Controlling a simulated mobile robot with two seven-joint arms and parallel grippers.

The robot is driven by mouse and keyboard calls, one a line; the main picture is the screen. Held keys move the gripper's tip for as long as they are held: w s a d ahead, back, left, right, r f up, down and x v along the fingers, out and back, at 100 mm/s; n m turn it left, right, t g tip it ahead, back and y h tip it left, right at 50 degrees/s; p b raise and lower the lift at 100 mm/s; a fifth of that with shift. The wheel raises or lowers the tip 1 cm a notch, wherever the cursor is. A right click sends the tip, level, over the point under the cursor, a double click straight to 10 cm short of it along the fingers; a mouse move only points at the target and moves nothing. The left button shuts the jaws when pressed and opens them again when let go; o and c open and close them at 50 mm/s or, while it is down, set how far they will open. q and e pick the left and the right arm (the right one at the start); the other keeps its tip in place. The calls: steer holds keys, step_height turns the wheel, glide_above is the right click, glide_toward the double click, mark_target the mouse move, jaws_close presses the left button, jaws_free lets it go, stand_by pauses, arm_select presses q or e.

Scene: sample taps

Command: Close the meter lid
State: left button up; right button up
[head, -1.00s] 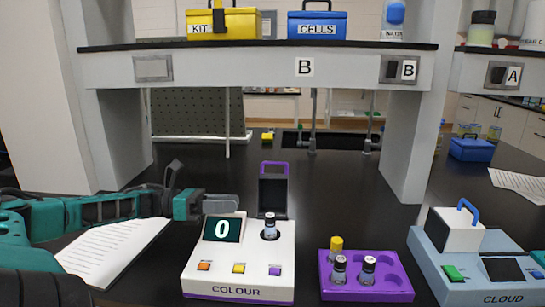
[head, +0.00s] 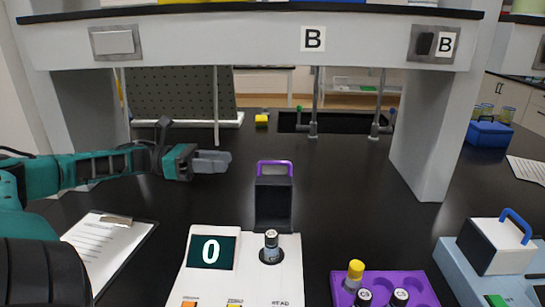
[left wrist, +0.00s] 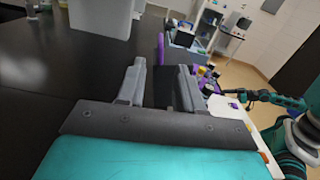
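The colour meter (head: 215,280) is a white box on the black bench, its screen showing 0. A dark-capped vial (head: 271,247) stands upright in its well. The meter lid (head: 273,205), dark with a purple handle (head: 275,164), stands open behind the well. My left gripper (head: 222,161) is left of the handle and apart from it, fingers pointing right. In the left wrist view my left gripper (left wrist: 163,85) has its fingers spread, with a dark surface seen between them and a purple handle beyond. My right gripper (left wrist: 238,93) shows small there; its fingers are unclear.
A purple rack (head: 420,290) with several vials is right of the meter. The blue CLOUD meter (head: 470,265) is further right. A clipboard (head: 110,250) lies at left. A shelf (head: 250,40) crosses above on posts.

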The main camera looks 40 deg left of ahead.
mark_target(263, 162)
arm_select(q)
steer(key=b+x, duration=0.1)
steer(key=x, duration=0.9)
steer(key=shift+w+d, duration=0.1)
steer(key=shift+d, duration=0.1)
steer(key=shift+x, duration=1.3)
steer(key=shift+c, duration=0.4)
steer(key=shift+r, duration=0.1)
jaws_close()
